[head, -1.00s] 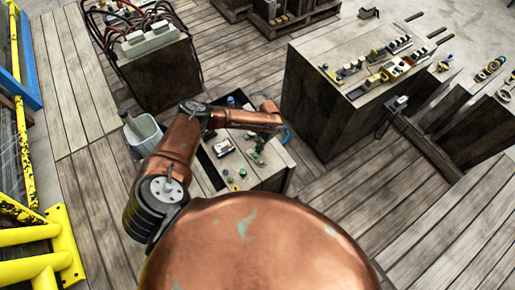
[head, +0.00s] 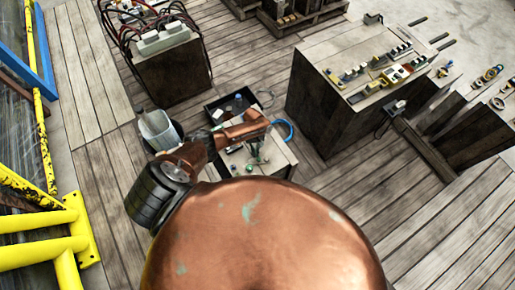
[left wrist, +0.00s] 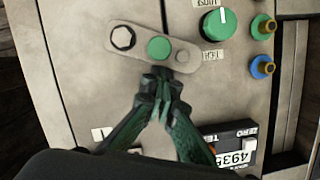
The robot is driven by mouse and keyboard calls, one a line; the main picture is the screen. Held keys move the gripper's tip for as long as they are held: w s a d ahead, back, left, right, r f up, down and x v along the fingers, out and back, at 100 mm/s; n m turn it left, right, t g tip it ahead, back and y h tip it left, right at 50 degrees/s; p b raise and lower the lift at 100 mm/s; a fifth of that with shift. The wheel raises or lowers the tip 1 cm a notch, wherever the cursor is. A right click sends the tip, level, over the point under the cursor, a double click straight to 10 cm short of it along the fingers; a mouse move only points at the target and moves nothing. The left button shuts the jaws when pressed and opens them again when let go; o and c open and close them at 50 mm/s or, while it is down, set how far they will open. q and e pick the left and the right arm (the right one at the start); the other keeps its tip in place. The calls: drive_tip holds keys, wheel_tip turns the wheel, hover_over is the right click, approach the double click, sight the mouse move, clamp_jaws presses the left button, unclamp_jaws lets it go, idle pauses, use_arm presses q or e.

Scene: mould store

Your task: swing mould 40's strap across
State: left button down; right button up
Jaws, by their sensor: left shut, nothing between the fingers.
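My left gripper (left wrist: 161,84), with dark green fingers, is shut and empty at the strap's lower edge, below the disc. I cannot tell whether it touches. In the head view this gripper (head: 254,162) is small over a low pale bench (head: 278,172); the strap cannot be made out there. My right gripper is not in view.
In the left wrist view a green knob (left wrist: 218,24), a green and a blue fitting (left wrist: 262,67) and a counter (left wrist: 235,150) sit right of the strap.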

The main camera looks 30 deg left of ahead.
use_arm(q)
drive_tip(key=n+p, duration=0.1)
drive_tip(key=s+n+p, duration=0.2)
drive_tip(key=shift+d+r+t+h, duration=0.1)
drive_tip(key=shift+d+t+h, duration=0.15)
drive_tip(key=shift+t+h, duration=0.05)
drive_tip(key=shift+s+d+n+p, duration=0.2)
drive_tip(key=shift+s+n+p, duration=0.15)
drive_tip(key=shift+n+p, duration=0.5)
drive_tip(key=a, duration=0.1)
drive_tip(key=w+a+b, duration=0.1)
drive_tip(key=a, duration=0.1)
drive_tip(key=shift+w+a+f+b, duration=0.1)
drive_tip(key=shift+w+f+b, duration=0.1)
drive_tip(key=shift+f+b, duration=0.1)
drive_tip(key=p+v, duration=0.3)
drive_tip(key=v, duration=0.7)
drive_tip(key=shift+a+r, duration=0.2)
drive_tip(key=shift+a, duration=0.1)
drive_tip(key=shift+d, duration=0.1)
